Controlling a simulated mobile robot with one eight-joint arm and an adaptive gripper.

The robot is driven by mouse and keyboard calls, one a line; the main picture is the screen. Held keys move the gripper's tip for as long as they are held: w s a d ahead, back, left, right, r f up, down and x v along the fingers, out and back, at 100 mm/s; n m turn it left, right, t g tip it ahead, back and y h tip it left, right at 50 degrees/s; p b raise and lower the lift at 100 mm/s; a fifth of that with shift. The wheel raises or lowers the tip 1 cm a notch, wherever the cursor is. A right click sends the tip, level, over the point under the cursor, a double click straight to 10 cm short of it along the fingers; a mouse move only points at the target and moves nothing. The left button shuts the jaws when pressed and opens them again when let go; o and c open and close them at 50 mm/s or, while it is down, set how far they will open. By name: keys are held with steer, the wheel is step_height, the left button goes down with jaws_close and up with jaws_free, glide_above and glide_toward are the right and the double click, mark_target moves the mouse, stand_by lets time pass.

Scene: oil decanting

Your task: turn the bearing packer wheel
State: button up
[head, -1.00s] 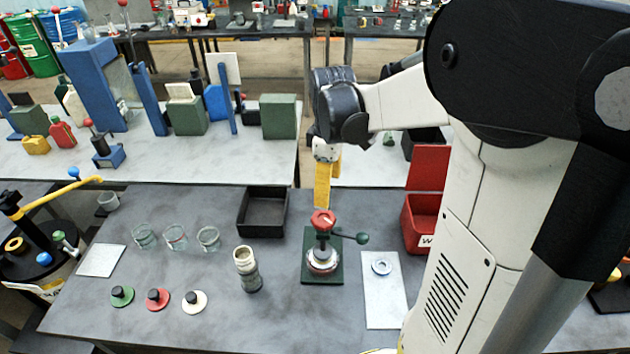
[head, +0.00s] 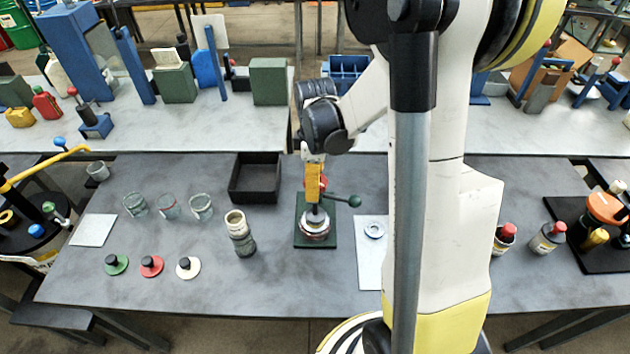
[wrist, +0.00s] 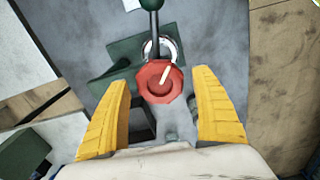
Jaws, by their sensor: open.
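The bearing packer stands on a dark green base plate (head: 301,238) on the near table. Its red wheel (wrist: 158,82) has a pale mark on top and shows in the wrist view just ahead of and between my fingertips. A dark green lever with a ball knob (head: 354,201) sticks out to the right in the head view. My gripper (head: 314,188) is open, yellow-fingered, and points down at the packer. In the wrist view its fingers (wrist: 162,80) are on either side of the wheel, with gaps at both sides. In the head view the fingers hide most of the wheel.
A black tray (head: 255,190), glass jars (head: 168,206), a stacked grey-green cylinder (head: 241,236) and three coloured knobbed discs (head: 151,265) are left of the packer. A white sheet with a metal ring (head: 374,229) lies right, partly behind my arm. Red-capped bottles (head: 546,238) stand farther right.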

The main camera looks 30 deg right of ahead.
steer(key=c, duration=1.2)
stand_by(0.4)
steer(key=o, duration=1.2)
step_height(320, 180, up, 12)
